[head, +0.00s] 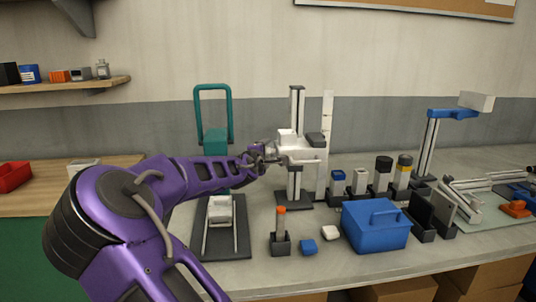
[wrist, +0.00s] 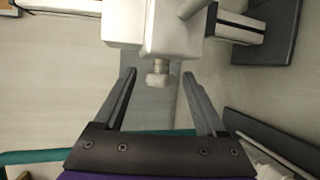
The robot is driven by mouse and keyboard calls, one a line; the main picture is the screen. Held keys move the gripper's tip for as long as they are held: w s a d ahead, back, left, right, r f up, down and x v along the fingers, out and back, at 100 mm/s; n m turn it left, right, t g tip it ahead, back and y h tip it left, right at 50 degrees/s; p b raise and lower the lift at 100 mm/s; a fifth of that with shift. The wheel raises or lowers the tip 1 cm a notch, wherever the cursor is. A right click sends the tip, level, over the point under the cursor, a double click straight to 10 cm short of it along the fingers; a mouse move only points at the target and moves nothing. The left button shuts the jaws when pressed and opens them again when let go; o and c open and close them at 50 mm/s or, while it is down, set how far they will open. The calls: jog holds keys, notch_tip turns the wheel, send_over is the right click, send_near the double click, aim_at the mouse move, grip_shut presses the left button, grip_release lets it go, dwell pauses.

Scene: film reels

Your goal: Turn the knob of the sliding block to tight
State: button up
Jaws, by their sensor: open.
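The sliding block (head: 299,146) is a white block on a grey upright post (head: 297,105) with a dark base (head: 294,200). In the wrist view the white block (wrist: 174,28) fills the top middle, and its small pale knob (wrist: 159,79) sticks out toward me. My gripper (head: 268,153) is at the left side of the block in the head view. In the wrist view my gripper (wrist: 160,76) is open. The knob lies between the fingertips, with a gap on each side. No tight or loose mark on the knob can be read.
A teal-handled press (head: 214,140) stands behind my arm. A white measuring strip (head: 327,120) stands just right of the post. A blue toolbox (head: 374,236), a small holder (head: 281,243) and several canisters (head: 383,172) occupy the bench to the right. Bare bench shows along the front edge.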

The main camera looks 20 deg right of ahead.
jog(key=shift+w+d+f, duration=0.15)
jog(key=shift+w+d, duration=0.3)
jog(key=shift+w, duration=0.1)
jog(key=shift+c, duration=0.2)
grip_shut()
